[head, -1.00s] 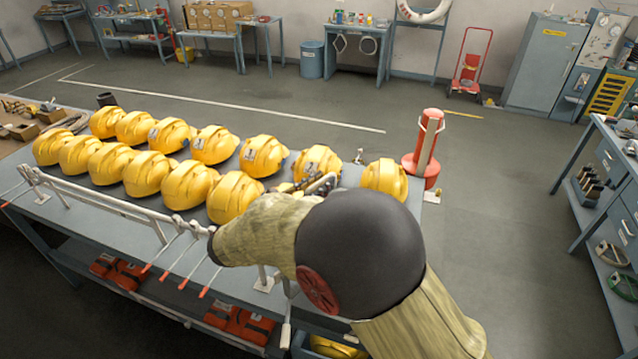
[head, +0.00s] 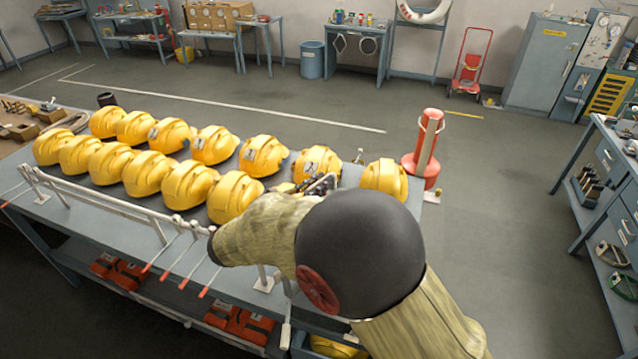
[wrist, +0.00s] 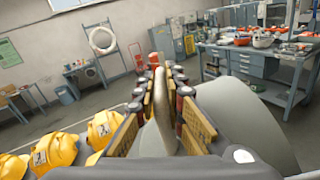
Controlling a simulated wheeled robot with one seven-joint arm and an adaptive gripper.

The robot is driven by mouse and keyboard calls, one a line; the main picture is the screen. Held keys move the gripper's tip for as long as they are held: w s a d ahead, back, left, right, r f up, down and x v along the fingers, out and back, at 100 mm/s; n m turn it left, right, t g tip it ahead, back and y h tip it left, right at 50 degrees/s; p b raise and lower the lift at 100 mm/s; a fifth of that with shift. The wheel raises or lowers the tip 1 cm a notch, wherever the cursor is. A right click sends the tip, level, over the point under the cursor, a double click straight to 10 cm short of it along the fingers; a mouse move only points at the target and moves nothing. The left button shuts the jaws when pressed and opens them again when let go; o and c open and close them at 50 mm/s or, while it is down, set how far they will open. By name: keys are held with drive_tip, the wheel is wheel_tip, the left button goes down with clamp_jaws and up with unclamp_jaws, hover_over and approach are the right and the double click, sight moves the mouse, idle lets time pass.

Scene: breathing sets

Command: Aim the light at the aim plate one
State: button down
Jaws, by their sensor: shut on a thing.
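My gripper (wrist: 166,85) is shut on an upright tan-brown bar or loop (wrist: 162,112), seen between its padded fingers in the wrist view. A smooth grey rounded body (wrist: 250,120) shows behind and to the right of the fingers. It may be the light, with the loop as its handle, but I cannot tell. In the head view my gripper (head: 322,186) is mostly hidden behind my arm, at the right end of the helmet table. I cannot pick out aim plate one for certain in either view.
Yellow helmets (head: 147,172) stand in rows on the grey table (head: 190,262), with a white rail (head: 110,205) along its front. A red cylinder (head: 428,145) stands at the table's right end. A workbench (head: 612,170) is at the right.

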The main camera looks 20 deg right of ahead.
drive_tip(key=shift+w+a+n+p, duration=0.4)
drive_tip(key=shift+w+n+p, duration=0.1)
drive_tip(key=shift+w+p, duration=0.3)
drive_tip(key=shift+w+a+f+n+p, duration=0.3)
drive_tip(key=shift+w+f+n+p, duration=0.05)
drive_tip(key=shift+w+n+p, duration=0.1)
drive_tip(key=c, duration=1.8)
unclamp_jaws()
drive_tip(key=shift+c, duration=0.2)
drive_tip(key=v, duration=1.2)
drive_tip(key=shift+f, duration=0.1)
drive_tip(key=shift+c, duration=0.3)
